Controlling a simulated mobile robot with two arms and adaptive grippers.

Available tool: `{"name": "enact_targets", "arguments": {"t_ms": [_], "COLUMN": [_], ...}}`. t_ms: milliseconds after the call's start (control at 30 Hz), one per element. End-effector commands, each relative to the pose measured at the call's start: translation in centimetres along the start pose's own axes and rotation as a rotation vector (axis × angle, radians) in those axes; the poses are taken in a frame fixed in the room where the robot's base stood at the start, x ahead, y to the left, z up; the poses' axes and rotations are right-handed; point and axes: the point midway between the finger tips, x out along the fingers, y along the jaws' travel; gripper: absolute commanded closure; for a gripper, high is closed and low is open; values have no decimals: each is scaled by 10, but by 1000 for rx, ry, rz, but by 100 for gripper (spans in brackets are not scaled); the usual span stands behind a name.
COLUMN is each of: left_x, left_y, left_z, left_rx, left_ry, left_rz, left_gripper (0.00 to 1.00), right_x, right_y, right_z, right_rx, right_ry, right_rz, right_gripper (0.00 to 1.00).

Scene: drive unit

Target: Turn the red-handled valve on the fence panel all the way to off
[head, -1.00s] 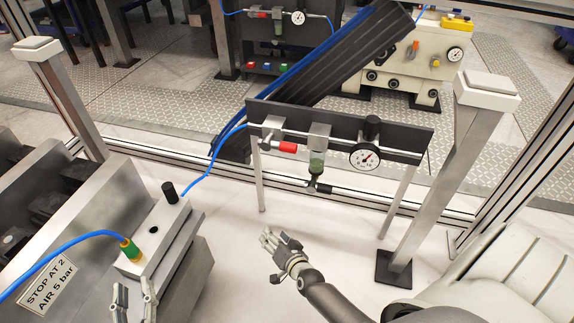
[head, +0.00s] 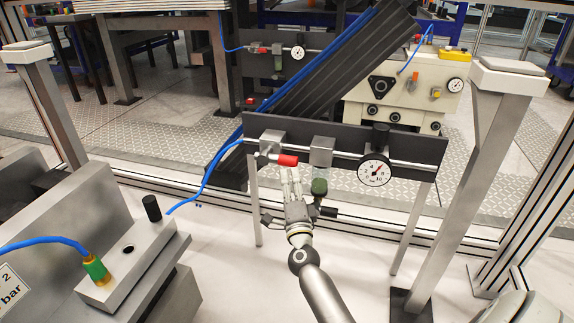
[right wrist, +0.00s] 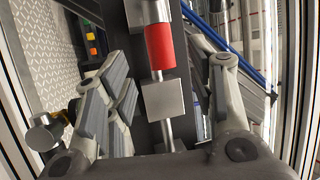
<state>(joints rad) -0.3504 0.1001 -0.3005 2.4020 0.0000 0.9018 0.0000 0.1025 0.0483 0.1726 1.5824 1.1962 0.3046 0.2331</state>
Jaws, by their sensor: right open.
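The red valve handle (head: 287,160) sits on the valve at the left end of the pipe on the dark fence panel (head: 410,147). It lies along the pipe, pointing right. In the right wrist view the red handle (right wrist: 159,46) shows beyond the fingers, near the middle. My right gripper (head: 290,178) is just below the handle in the head view. Its fingers are spread and empty, with the handle and a metal block (right wrist: 165,99) seen in the gap between them (right wrist: 160,92). I cannot tell contact. My left gripper is not in view.
A pressure gauge (head: 374,172) and a green-bowled filter (head: 319,187) are on the same pipe, right of the handle. A blue hose (head: 203,183) runs to the valve. A grey post (head: 468,180) stands right; a metal block with a black knob (head: 152,208) stands left.

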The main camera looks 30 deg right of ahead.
Motion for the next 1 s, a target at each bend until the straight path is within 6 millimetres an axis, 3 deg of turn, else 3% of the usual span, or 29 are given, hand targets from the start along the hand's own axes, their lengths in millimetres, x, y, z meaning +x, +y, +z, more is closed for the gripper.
{"name": "enact_targets", "arguments": {"t_ms": [300, 500, 967, 1000], "left_x": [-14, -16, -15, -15], "left_y": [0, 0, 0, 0], "left_z": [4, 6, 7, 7], "left_rx": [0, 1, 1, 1], "left_ry": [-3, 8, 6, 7], "left_rz": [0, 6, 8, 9], "left_gripper": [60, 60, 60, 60], "right_x": [56, 79, 89, 88], "right_y": [1, 2, 1, 1], "right_z": [0, 0, 0, 0], "right_rx": [0, -2, -2, -2], "right_ry": [1, 1, 0, -1], "right_rz": [-2, 0, 1, 1], "right_gripper": [50, 50, 50, 53]}}
